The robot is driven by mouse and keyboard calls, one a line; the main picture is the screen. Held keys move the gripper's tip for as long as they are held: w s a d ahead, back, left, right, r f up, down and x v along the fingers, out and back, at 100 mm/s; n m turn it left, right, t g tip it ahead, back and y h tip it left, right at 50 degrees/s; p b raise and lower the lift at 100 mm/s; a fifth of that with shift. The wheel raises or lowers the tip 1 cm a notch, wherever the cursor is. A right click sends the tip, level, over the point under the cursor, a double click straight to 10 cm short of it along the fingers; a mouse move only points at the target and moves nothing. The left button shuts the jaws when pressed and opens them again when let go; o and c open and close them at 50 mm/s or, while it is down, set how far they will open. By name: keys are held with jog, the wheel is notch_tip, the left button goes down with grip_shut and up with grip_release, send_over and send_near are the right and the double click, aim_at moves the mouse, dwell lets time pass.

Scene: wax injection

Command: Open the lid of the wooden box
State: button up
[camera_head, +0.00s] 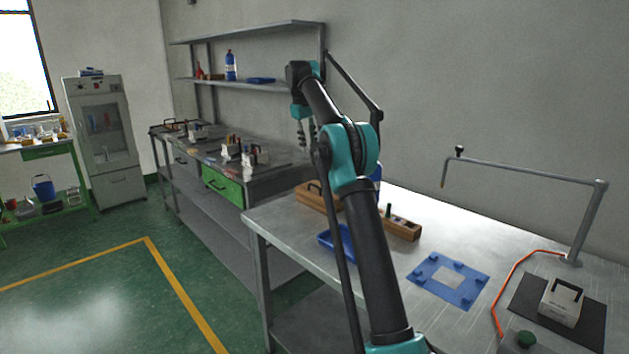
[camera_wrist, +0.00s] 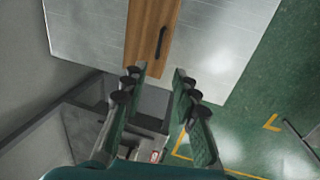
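The wooden box (camera_head: 321,199) stands at the back left end of the metal table. It has a dark handle (camera_head: 314,185) on top, and its lid looks closed. In the wrist view the brown wooden top (camera_wrist: 142,35) is at the upper middle, with the black handle (camera_wrist: 162,43) near its right side. My gripper (camera_head: 305,140) is raised above the table's left end, apart from the box. In the wrist view my gripper (camera_wrist: 158,80) is open and empty, its two fingers spread below the box's near end. Part of the box is hidden behind my arm in the head view.
On the metal table (camera_head: 470,238) are a blue tray (camera_head: 336,241), a wooden holder (camera_head: 402,228), a blue plate (camera_head: 449,280) and a white block with a handle (camera_head: 562,302) on a dark mat. A grey bent pole (camera_head: 588,225) rises at the right. A second bench (camera_head: 262,187) stands behind left.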

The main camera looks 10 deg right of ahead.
send_over(315, 194)
jog(key=f, duration=1.7)
jog(key=shift+w, duration=0.25)
grip_shut()
